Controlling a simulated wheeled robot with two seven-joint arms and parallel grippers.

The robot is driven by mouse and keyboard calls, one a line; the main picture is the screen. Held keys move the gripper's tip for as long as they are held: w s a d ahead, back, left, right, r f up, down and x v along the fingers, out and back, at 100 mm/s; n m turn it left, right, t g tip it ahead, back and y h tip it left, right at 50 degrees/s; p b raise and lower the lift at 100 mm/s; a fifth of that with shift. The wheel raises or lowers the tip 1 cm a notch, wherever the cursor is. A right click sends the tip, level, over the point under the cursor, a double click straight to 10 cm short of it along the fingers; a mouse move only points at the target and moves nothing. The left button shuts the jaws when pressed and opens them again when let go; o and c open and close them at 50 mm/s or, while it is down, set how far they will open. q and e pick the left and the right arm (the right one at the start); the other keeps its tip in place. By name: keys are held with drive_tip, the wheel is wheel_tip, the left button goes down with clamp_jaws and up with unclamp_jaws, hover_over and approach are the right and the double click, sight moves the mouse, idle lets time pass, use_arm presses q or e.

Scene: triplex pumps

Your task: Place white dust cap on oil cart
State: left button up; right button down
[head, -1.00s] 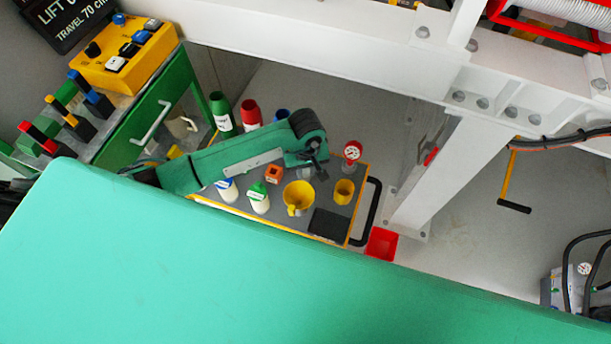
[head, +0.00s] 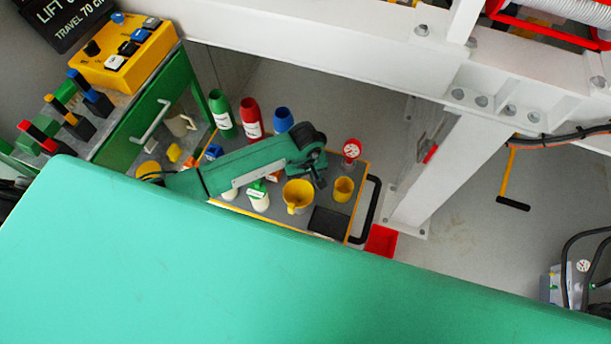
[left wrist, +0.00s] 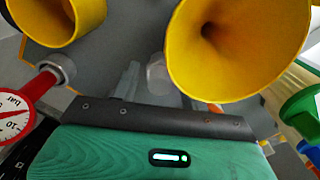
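The oil cart is a grey-topped cart with a yellow edge (head: 357,212), below my left arm in the head view. My left gripper (head: 318,178) points down over the cart, behind the yellow funnel (head: 298,195) and left of the red gauge (head: 351,150). In the left wrist view, a small pale cap-like piece (left wrist: 157,73) shows near the grey fingers of my left gripper (left wrist: 155,88), beside the large yellow funnel (left wrist: 235,45). I cannot tell whether the fingers hold it or it stands on the cart. My right gripper is not in view.
A smaller yellow cup (head: 344,189), a black pad (head: 328,222) and a green-capped white bottle (head: 258,197) stand on the cart. Green (head: 222,115), red (head: 251,118) and blue (head: 284,119) bottles stand behind my arm. A white frame post (head: 437,170) rises to the right.

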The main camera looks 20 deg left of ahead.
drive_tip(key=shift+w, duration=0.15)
use_arm(q)
drive_tip(key=shift+r, duration=0.5)
wheel_tip(320, 180, up, 5)
drive_tip(key=shift+w+b, duration=0.1)
drive_tip(key=shift+b, duration=0.3)
wheel_tip(320, 180, up, 6)
drive_tip(key=shift+r+b, duration=0.15)
drive_tip(key=shift+b, duration=0.25)
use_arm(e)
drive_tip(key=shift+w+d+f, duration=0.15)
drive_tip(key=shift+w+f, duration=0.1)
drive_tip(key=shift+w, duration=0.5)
